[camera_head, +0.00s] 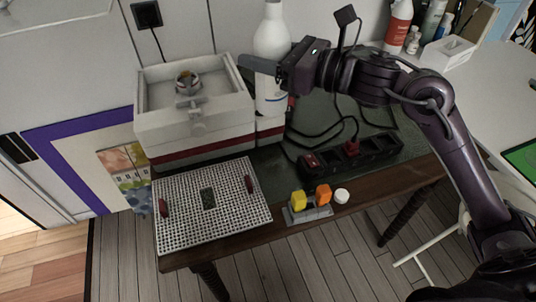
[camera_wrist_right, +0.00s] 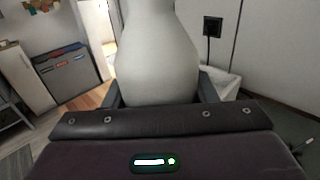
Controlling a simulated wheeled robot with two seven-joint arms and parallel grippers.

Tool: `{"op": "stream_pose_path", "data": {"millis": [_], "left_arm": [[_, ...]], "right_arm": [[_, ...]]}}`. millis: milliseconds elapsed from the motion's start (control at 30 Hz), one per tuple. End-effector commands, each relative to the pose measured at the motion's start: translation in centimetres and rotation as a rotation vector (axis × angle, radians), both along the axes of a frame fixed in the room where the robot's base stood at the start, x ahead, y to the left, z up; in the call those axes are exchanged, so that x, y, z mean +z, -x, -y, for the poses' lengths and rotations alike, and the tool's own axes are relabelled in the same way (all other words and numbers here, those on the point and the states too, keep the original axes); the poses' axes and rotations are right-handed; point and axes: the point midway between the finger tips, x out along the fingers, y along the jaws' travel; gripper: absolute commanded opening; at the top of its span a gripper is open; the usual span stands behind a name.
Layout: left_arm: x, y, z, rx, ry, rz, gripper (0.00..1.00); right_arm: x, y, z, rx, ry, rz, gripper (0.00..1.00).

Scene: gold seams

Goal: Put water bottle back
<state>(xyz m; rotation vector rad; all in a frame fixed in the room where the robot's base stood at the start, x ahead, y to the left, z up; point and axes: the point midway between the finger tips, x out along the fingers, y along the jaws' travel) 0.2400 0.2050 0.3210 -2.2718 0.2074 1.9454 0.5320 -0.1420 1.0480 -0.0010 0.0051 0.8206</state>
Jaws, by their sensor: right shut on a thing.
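The water bottle (camera_head: 271,38) is white and stands upright behind the table's middle, right of a white box-like device. My right gripper (camera_head: 262,66) reaches in from the right and is shut on the bottle's upper body. In the right wrist view the bottle (camera_wrist_right: 157,55) fills the middle, between the two fingers (camera_wrist_right: 160,92). The bottle's lower part shows below the gripper, close beside the device; whether its base touches the surface I cannot tell. My left gripper is not in view.
The white device (camera_head: 195,135) stands left of the bottle. A perforated tray (camera_head: 230,221) lies in front of it. A black power strip (camera_head: 375,156) with cables lies to the right. Small yellow (camera_head: 299,197) and orange blocks (camera_head: 323,194) sit at the front edge. White bottles (camera_head: 398,25) stand at the back right.

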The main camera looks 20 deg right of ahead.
Motion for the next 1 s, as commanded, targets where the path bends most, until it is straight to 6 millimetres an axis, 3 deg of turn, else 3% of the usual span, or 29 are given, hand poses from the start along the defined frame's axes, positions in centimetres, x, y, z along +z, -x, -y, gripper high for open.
{"op": "stream_pose_path", "data": {"millis": [300, 500, 767, 1000], "left_arm": [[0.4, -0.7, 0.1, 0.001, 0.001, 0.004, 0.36], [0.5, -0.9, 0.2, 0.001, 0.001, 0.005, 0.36], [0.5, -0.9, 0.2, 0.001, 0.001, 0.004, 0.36], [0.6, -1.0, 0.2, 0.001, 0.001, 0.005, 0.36]], "right_arm": [[-8.1, 0.0, 0.0, -0.003, -0.007, -0.009, 0.23], [-12.5, 0.0, 0.0, -0.004, -0.005, -0.005, 0.23], [-14.8, 0.0, 0.0, -0.003, -0.003, -0.002, 0.23], [-18.1, 0.0, 0.0, -0.003, -0.003, -0.002, 0.23]]}}
